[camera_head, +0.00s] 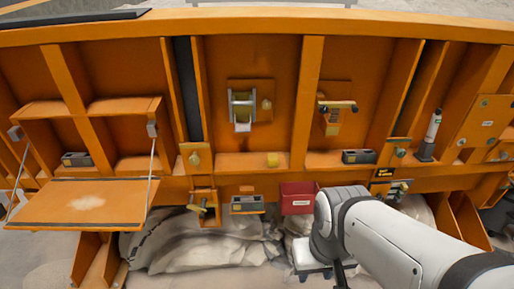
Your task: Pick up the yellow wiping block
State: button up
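A small yellow block (272,160), which looks like the wiping block, stands on the orange ledge (225,162) in the middle bay. It is below and right of a roll holder (242,108). Nothing touches it from above. My white arm reaches in from the lower right and bends below the ledge, right of a red bin. I cannot make out my gripper's fingers. The block is apart from my arm.
A fold-down orange shelf (60,215) with a pale patch hangs at the left. A red bin (297,198) and a grey-black box (247,204) sit below the ledge. Another such box (359,156) and an upright white bottle-like thing (432,135) stand to the right.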

aim_at(272, 160)
jog(key=i, duration=1.3)
jog(key=z, duration=0.05)
